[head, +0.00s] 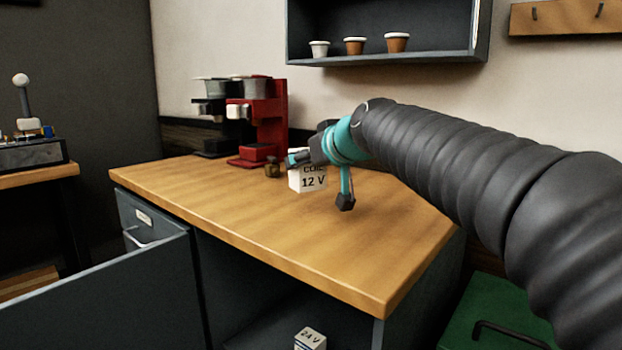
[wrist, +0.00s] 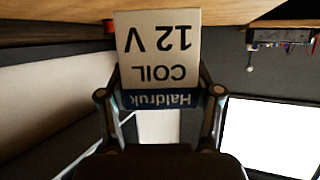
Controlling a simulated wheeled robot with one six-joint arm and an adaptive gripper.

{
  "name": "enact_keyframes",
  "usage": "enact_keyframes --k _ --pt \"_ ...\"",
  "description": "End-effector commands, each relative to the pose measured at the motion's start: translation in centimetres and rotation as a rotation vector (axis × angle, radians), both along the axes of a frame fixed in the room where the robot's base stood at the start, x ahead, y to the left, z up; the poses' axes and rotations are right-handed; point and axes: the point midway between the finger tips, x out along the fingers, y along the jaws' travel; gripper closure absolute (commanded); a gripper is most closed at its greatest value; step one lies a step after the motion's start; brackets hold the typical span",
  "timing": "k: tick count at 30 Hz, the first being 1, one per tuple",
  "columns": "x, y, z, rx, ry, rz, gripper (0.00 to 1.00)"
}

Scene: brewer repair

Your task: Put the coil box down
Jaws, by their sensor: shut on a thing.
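The coil box (head: 308,183) is a small white box marked "COIL 12 V". My gripper (head: 312,159) is shut on it over the wooden worktop (head: 250,215). In the head view I cannot tell whether its underside touches the wood. In the wrist view the coil box (wrist: 160,45) sits between the two fingers of my gripper (wrist: 160,90), its label upside down in the picture, with a blue "Haldruk" band at the finger end. The gripper covers part of the box's top in the head view.
A red brewer (head: 262,120) and a dark one beside it stand at the worktop's back left, with a small brass-coloured part (head: 272,168) close to the box. A "24 V" box (head: 310,339) is below the worktop. The worktop's front and right are clear.

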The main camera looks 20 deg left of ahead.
Motion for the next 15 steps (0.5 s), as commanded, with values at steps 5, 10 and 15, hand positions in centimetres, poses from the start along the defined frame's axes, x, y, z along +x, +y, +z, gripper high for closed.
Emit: enact_keyframes --k 5,10,15 --pt "0.6 0.6 -0.7 0.002 -0.001 -0.001 0.79" --pt "0.6 0.6 -3.1 0.000 0.000 -0.001 0.79" --pt "0.6 0.6 -4.5 0.001 -0.001 -0.002 0.79"
